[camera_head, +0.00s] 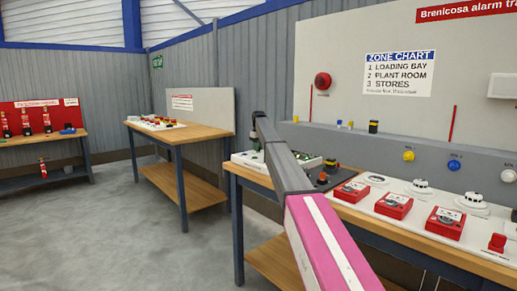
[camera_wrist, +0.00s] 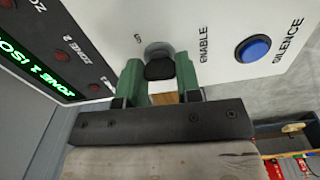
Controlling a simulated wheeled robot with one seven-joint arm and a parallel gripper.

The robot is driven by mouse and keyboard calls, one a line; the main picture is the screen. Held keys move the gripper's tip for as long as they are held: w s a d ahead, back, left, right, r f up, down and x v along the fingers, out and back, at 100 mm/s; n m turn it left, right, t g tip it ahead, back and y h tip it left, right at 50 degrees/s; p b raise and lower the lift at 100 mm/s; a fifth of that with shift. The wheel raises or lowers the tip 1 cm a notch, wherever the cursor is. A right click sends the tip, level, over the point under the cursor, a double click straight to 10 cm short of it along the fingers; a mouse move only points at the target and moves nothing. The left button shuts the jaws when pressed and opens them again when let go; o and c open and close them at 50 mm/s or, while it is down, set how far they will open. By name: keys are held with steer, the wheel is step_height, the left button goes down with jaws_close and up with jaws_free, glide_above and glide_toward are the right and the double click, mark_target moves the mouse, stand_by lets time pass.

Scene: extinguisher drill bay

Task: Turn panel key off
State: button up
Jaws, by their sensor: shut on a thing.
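In the wrist view the white alarm panel (camera_wrist: 213,75) fills the upper middle, tilted in the picture. A black key (camera_wrist: 160,70) sits at a round grey switch (camera_wrist: 157,47) on it. The green fingers of my gripper (camera_wrist: 158,63) stand on either side of the key head and are shut on it. The word ENABLE is printed to the right of the key switch; the marking at its left is too small to read surely. In the head view the panel lies at the left end of the right bench, partly behind my arm.
A blue SILENCE button (camera_wrist: 253,48) is right of the key. A green-lit display (camera_wrist: 40,68) and red zone buttons are left of it. Red call points (camera_head: 392,205) and white detectors line the bench (camera_head: 440,243). Two other benches stand further left, with open floor (camera_head: 130,235) before them.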

steer(key=shift+n, duration=0.5)
steer(key=o, duration=0.9)
steer(key=shift+r, duration=0.1)
step_height(320, 180, up, 9)
steer(key=shift+r, duration=0.85)
